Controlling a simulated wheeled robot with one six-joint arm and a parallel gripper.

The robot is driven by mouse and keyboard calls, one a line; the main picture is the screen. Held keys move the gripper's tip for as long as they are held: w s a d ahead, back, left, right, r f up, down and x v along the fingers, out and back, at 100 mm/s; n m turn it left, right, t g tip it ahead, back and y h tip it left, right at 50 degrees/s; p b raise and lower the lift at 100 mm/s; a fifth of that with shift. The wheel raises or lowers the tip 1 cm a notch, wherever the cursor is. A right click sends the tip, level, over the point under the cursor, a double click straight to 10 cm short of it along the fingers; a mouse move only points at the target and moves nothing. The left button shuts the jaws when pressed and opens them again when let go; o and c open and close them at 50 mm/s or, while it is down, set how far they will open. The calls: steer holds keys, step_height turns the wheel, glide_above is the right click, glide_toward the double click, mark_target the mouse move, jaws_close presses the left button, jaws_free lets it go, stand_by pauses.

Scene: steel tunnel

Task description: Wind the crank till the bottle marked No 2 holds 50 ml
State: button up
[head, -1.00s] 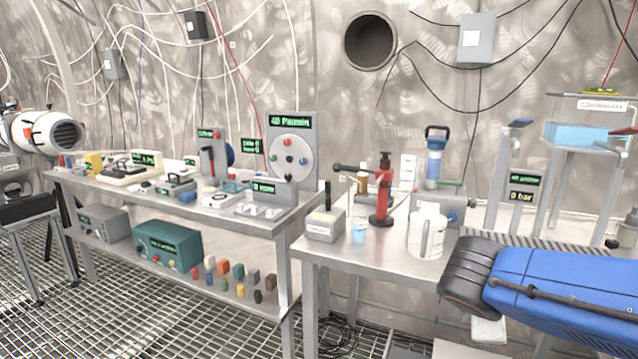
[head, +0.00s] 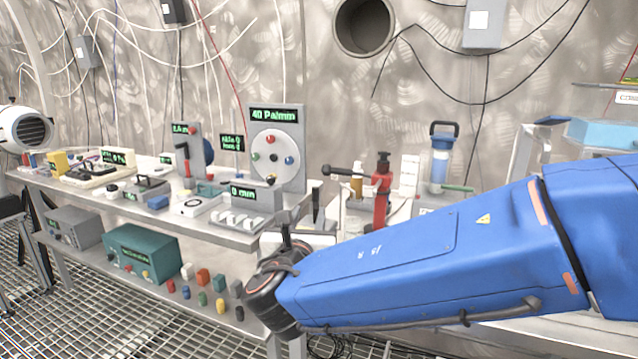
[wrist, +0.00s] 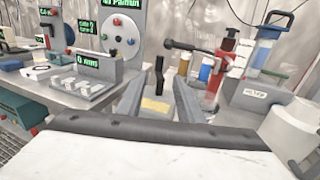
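A red stand (head: 381,190) with a dark knob on top and a sideways arm ending in a dark grip (head: 330,170) is on the right table; it also shows in the wrist view (wrist: 222,68). I cannot tell for sure that this is the crank. An amber bottle (wrist: 184,64) and a blue one (wrist: 205,71) stand behind that arm. No "No 2" mark or liquid level is readable. My gripper (wrist: 158,82) is open and empty, its two grey fingers apart, left of the red stand. In the head view my arm hides part of the right table.
A pale block (wrist: 155,107) with a dark upright piece shows between my fingers, beyond them. A white jug (wrist: 290,128) stands at right, by a labelled grey box (wrist: 262,95) with a blue filter (wrist: 263,50). The left bench (head: 225,232) holds several instruments.

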mark_target(316, 205)
steer(key=w, duration=1.7)
steer(key=shift+w+d, duration=0.2)
steer(key=shift+d, duration=0.25)
jaws_close()
